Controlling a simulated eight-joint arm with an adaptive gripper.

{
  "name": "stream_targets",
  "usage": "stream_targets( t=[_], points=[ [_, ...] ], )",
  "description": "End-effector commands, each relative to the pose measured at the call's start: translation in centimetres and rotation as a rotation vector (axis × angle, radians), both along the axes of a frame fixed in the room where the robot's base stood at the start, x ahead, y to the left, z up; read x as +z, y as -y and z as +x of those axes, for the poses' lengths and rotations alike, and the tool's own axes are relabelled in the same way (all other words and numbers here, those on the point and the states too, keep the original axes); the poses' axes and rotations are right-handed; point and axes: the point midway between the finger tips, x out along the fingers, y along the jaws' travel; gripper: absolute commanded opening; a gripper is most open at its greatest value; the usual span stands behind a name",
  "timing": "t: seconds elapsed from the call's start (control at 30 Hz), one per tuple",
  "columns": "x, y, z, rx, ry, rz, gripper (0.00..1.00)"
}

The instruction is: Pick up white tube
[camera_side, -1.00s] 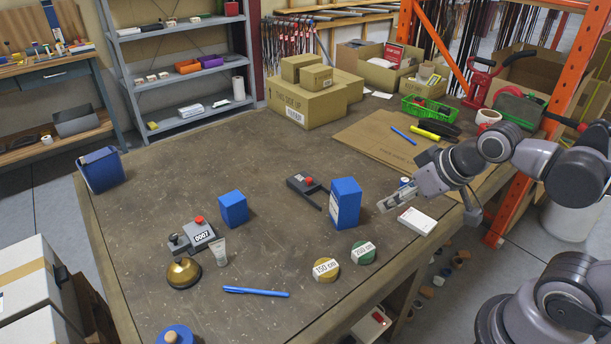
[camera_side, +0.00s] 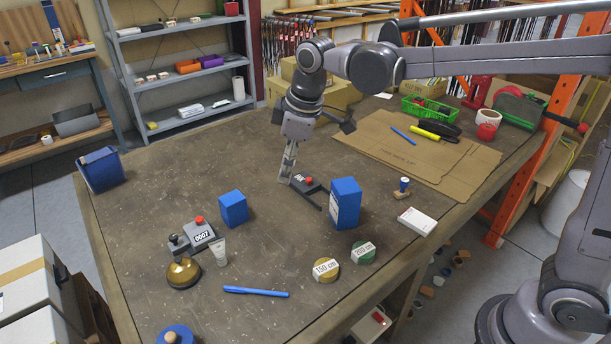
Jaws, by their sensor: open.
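The white tube (camera_side: 218,252) stands upright near the front left of the table, just right of the brass bell. My gripper (camera_side: 286,181) points down over the middle of the table, beside the black stapler-like tool with a red part (camera_side: 305,184). It is open and empty, to the right of and behind the white tube. The gap between its fingers is hard to see from this side.
Around the tube are a brass bell (camera_side: 184,272), a counter (camera_side: 203,237), a blue box (camera_side: 233,208) and a blue pen (camera_side: 256,292). A taller blue box (camera_side: 346,203) and two tape rolls (camera_side: 326,269) are to the right. The table's left part is mostly clear.

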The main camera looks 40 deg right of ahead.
Motion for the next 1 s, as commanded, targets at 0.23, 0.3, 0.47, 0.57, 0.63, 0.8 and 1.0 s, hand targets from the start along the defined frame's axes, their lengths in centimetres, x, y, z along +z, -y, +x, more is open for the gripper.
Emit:
stream_targets(
  t=[0.23,0.3,0.47,0.57,0.63,0.8,1.0],
  points=[
    [-3.2,-5.7,4.4,0.222,-0.084,-0.061,0.5],
    [-4.4,-7.2,5.3,0.285,-0.107,-0.077,0.5],
    [-7.6,-10.8,6.9,0.427,-0.161,-0.11,0.5],
    [-9.5,-12.8,7.4,0.507,-0.19,-0.128,0.5],
    [-10.7,-13.8,7.6,0.55,-0.207,-0.137,0.5],
    [-12.4,-15.3,7.8,0.614,-0.231,-0.151,0.5],
    [-14.4,-15.6,7.8,0.628,-0.237,-0.153,0.5]
  ],
)
